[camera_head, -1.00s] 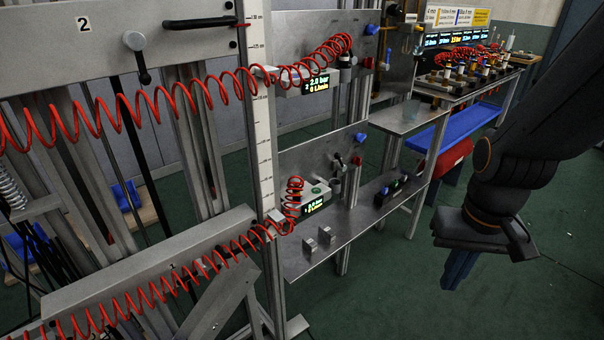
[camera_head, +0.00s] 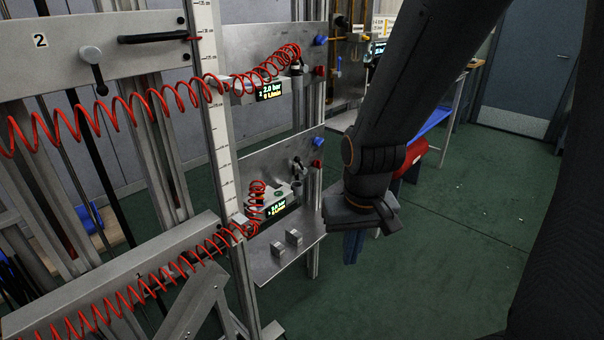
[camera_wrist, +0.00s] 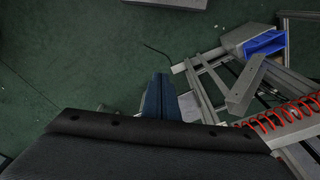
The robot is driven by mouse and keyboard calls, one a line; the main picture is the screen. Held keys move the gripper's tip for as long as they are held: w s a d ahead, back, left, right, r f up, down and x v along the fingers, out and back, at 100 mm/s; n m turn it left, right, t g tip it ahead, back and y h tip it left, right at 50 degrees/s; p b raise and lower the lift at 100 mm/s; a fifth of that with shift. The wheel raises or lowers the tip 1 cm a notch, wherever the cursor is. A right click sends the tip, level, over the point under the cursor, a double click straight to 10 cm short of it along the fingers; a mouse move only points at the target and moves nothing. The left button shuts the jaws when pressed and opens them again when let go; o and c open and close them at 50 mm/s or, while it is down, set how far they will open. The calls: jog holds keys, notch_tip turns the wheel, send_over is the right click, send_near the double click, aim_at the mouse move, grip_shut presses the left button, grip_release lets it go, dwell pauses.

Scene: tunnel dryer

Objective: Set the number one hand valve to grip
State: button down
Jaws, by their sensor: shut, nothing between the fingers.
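No hand valve marked one can be made out in these frames. A grey plate marked 2 (camera_head: 140,45) stands at the upper left in the head view, with a dark lever with a round grey hub (camera_head: 92,58) hanging down on it. A smaller lever (camera_head: 297,167) sits on the lower metal panel behind the frame; its label is not readable. My gripper (camera_head: 352,246) hangs to the right of that panel, pointing down, apart from everything. Its blue fingers (camera_wrist: 158,97) are shut and empty over the floor in the wrist view.
Red coiled hoses (camera_head: 120,115) run across the frame from the left. Two pressure displays (camera_head: 270,91) (camera_head: 279,209) sit on the panels, above a metal shelf (camera_head: 280,262). A blue bin (camera_wrist: 264,45) shows in the wrist view. Green floor (camera_head: 450,260) is free at right.

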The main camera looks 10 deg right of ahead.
jog(key=w+f+m+t+b, duration=0.3)
jog(key=w+t, duration=0.3)
jog(key=w, duration=0.4)
jog(key=w+f+m+t+y+b, duration=0.1)
jog(key=w+f+m+t+b, duration=0.2)
jog(key=w+t, duration=0.4)
jog(key=w+f+m+t+y+b, duration=0.1)
jog(key=w+f+m+t+b, duration=0.3)
jog(key=w, duration=1)
jog(key=m+t, duration=0.1)
jog(key=t, duration=0.1)
jog(key=shift+w+d+f+t, duration=0.3)
jog(key=shift+w+f, duration=0.05)
jog(key=shift+f, duration=0.05)
jog(key=shift+w, duration=0.15)
jog(key=p, duration=0.1)
send_near(300, 164)
jog(key=x, duration=0.6)
jog(key=shift+w, duration=0.3)
jog(key=shift+a, duration=0.1)
